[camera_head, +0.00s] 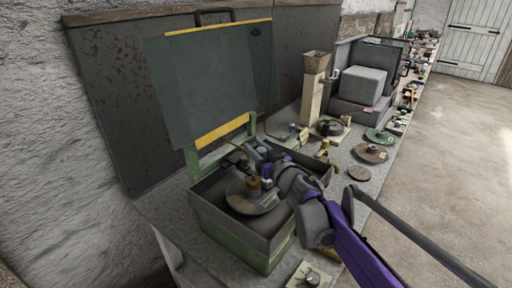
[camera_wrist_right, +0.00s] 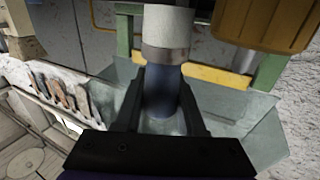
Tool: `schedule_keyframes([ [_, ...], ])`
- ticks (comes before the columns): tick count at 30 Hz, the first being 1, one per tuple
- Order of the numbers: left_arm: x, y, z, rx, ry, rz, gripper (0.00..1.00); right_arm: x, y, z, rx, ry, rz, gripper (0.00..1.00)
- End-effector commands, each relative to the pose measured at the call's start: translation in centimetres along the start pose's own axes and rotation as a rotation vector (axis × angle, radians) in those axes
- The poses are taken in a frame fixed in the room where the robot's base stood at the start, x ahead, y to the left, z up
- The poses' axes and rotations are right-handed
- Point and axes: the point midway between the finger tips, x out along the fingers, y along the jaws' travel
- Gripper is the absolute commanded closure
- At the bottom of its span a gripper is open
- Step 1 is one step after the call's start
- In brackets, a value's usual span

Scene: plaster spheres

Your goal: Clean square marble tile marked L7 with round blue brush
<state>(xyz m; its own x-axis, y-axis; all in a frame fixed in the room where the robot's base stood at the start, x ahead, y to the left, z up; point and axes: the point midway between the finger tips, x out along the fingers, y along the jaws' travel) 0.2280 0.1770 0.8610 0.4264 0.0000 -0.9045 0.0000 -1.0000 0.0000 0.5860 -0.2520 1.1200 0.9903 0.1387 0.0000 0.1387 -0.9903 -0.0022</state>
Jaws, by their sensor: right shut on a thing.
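My right gripper (camera_head: 250,163) reaches from the lower right over a dark open box in the head view. In the right wrist view its fingers (camera_wrist_right: 160,112) are shut on a dark blue cylinder with a grey band and a white part beyond it, which looks like the round blue brush (camera_wrist_right: 167,70). The brush is too small to make out in the head view. No L7 mark is readable. A pale square slab (camera_head: 308,276) with a knob-like thing on it lies at the front of the bench; I cannot tell whether it is the tile. My left gripper is not in view.
The dark box (camera_head: 205,195) on a green base holds a grey disc (camera_head: 240,203) with a brown hub. A translucent panel (camera_head: 215,85) stands behind it. Further back are a pillar (camera_head: 311,100), a grey block (camera_head: 362,85) and several discs. The floor at right is clear.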

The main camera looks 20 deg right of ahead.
Motion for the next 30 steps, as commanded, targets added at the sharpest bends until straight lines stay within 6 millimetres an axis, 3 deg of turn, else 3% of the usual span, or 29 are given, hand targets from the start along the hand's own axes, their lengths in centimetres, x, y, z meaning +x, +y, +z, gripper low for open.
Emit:
schedule_keyframes([
  [20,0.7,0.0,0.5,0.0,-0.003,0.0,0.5,0.0,0.0,1.2,0.0,0.0,0.0,1.0],
  [30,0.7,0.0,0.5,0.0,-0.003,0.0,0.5,1.1,-0.5,1.1,0.001,0.0,-0.001,1.0],
])
